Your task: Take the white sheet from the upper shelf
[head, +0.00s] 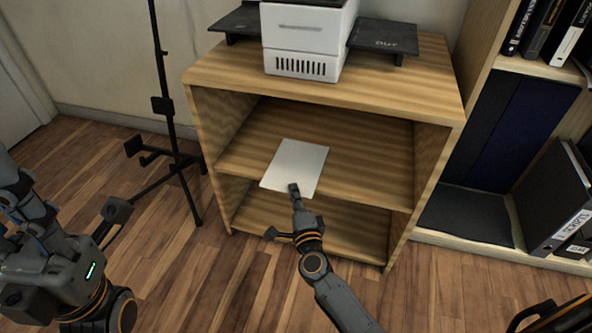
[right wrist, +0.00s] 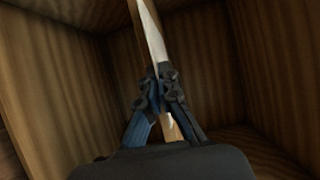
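The white sheet (head: 300,164) lies on the upper shelf (head: 355,165) of an open wooden cabinet, its near edge at the shelf's front edge. My right gripper (head: 294,190) is at the sheet's near edge. In the right wrist view, the sheet (right wrist: 152,38) shows edge-on, passing between the fingers of the right gripper (right wrist: 159,82), which are closed on it. The sheet still looks flat on the shelf.
A white device (head: 305,38) with dark side trays stands on the cabinet top. The lower shelf (head: 330,225) looks empty. A black stand (head: 172,130) is left of the cabinet. A bookcase with binders (head: 560,205) stands to the right.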

